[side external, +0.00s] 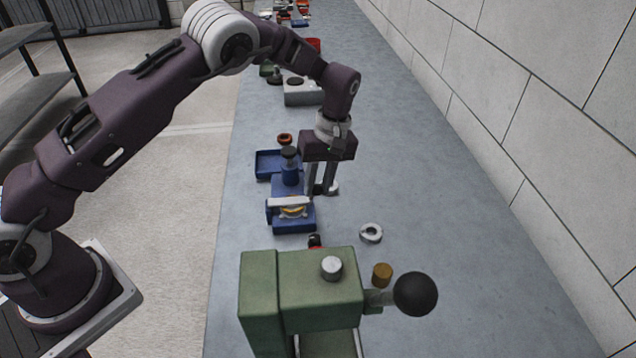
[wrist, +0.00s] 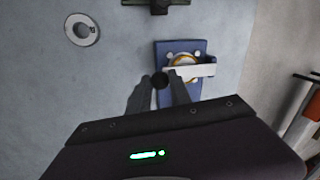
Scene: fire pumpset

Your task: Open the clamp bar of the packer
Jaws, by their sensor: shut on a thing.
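The packer is a blue block (side external: 296,224) with a round yellow-rimmed piece on top; it also shows in the wrist view (wrist: 168,50). Its pale clamp bar (side external: 288,203) lies across the round piece, and the wrist view shows the bar (wrist: 198,70) spanning it. A dark round knob (wrist: 160,80) is at the bar's left end in the wrist view. My gripper (side external: 318,190) points down at the packer's right side in the side view. In the wrist view its fingertips (wrist: 160,86) are shut on the knob, which they partly hide.
A green machine with a black ball handle (side external: 415,294) stands in front. A metal ring (side external: 371,232) lies on the bench to the right. A blue tray (side external: 268,164) and a blue post (side external: 290,172) stand behind the packer. The bench right of my gripper is mostly clear.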

